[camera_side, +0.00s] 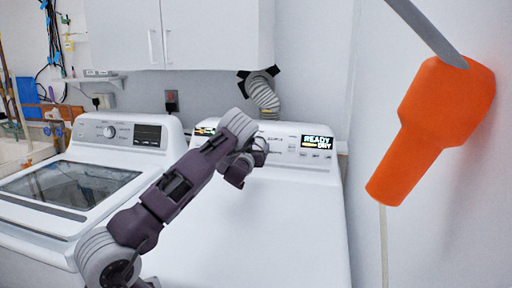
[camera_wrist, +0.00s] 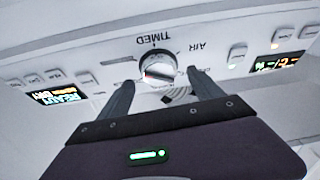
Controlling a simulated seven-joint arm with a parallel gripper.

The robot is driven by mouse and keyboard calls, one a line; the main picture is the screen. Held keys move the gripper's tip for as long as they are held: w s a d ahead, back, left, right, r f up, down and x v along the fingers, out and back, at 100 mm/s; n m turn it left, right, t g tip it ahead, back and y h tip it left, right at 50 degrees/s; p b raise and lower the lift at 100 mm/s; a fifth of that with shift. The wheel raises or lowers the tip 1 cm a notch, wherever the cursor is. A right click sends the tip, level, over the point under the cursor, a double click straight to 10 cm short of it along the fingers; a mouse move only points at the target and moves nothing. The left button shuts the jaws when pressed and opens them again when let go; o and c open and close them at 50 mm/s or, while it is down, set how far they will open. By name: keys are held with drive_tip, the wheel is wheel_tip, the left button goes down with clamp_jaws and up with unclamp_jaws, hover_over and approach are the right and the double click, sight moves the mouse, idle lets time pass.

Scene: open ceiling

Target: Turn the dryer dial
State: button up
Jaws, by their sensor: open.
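The dryer dial (camera_wrist: 157,66) is a round silver-white knob on the white control panel. It shows upside down in the wrist view, with the words TIMED and AIR printed around it. My gripper (camera_wrist: 161,76) is open, with one finger to the left of the dial and one to the right. I cannot tell whether the fingertips touch it. In the side view the dryer (camera_side: 315,215) is the white machine on the right. My gripper (camera_side: 254,150) is at its raised back panel there and hides the dial.
A lit display reading READY DRY (camera_side: 317,142) sits on the dryer panel. A white washer (camera_side: 55,225) with a glass lid and its own dial (camera_side: 109,131) stands to the left. White cabinets (camera_side: 200,35) hang above. A large orange-handled object (camera_side: 430,125) is at the right wall.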

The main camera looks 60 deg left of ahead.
sight(257, 144)
drive_tip(key=shift+x, duration=1.35)
drive_tip(key=c, duration=1.4)
drive_tip(key=shift+o, duration=0.2)
drive_tip(key=shift+m, duration=0.4)
drive_tip(key=m+h, duration=0.1)
drive_tip(key=m, duration=0.2)
drive_tip(key=m+t+h, duration=0.1)
drive_tip(key=m, duration=0.3)
drive_tip(key=shift+s+a+t+h, duration=0.15)
drive_tip(key=shift+t+h, duration=0.15)
drive_tip(key=m+h, duration=0.2)
drive_tip(key=m, duration=0.4)
drive_tip(key=shift+m, duration=0.3)
drive_tip(key=shift+h, duration=0.4)
drive_tip(key=o, duration=1.4)
drive_tip(key=shift+r, duration=0.1)
drive_tip(key=shift+c, duration=0.2)
